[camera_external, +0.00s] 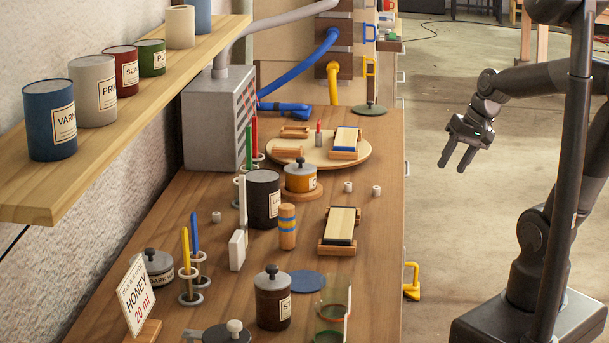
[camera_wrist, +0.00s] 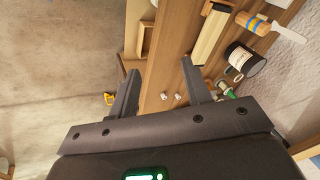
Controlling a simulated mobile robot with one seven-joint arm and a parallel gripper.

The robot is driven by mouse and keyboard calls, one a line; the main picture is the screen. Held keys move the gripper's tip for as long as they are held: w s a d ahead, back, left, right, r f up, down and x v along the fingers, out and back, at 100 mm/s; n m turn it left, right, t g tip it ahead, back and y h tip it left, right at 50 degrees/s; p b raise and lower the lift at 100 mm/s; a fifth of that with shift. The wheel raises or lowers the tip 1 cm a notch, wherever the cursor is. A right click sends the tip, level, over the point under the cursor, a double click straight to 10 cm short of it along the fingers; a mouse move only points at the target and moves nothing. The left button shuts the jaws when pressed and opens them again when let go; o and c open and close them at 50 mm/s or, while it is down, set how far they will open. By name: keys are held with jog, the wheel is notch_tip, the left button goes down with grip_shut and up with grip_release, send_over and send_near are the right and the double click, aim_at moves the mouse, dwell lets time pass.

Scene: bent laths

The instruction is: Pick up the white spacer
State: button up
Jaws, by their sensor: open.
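Several small pale ring-like cylinders, likely spacers, are on the wooden bench. Two stand near its right edge, one left (camera_external: 348,187) and one right (camera_external: 376,190). A third (camera_external: 216,216) stands farther left. I cannot tell which is meant by the white spacer. In the wrist view two of them, one (camera_wrist: 164,96) and another (camera_wrist: 178,97), show between my fingers, some way off. My gripper (camera_external: 452,167) is open and empty, hanging in the air to the right of the bench, over the floor; it also shows in the wrist view (camera_wrist: 160,68).
A round board (camera_external: 361,156) with wooden blocks lies behind the spacers. A shelf (camera_external: 130,120) with cans overhangs the left. The air between gripper and bench is free.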

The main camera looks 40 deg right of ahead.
jog(key=w+f+m+t+y, duration=0.1)
jog(key=w+f+m+y, duration=0.2)
jog(key=w+m, duration=0.4)
jog(key=w+f+m+t+y, duration=0.1)
jog(key=w+f+m+y, duration=0.2)
jog(key=w+m, duration=0.45)
jog(key=m+t+h, duration=0.3)
jog(key=m+t, duration=0.3)
jog(key=m, duration=0.7)
send_near(381, 196)
jog(key=w, duration=0.1)
jog(key=w+a+r, duration=0.1)
jog(key=w+a, duration=0.1)
jog(key=w, duration=0.1)
jog(key=shift+a+r, duration=0.15)
jog(key=shift+a, duration=0.1)
jog(key=shift+d+f+x, duration=0.1)
jog(key=shift+x, duration=0.8)
jog(key=shift+d+f+x, duration=0.1)
jog(key=shift+f+x, duration=0.05)
jog(key=shift+x, duration=0.7)
jog(key=shift+d+f+x, duration=0.1)
jog(key=shift+d+x, duration=0.05)
jog(key=shift+x, duration=0.75)
jog(key=shift+c, duration=0.2)
grip_shut()
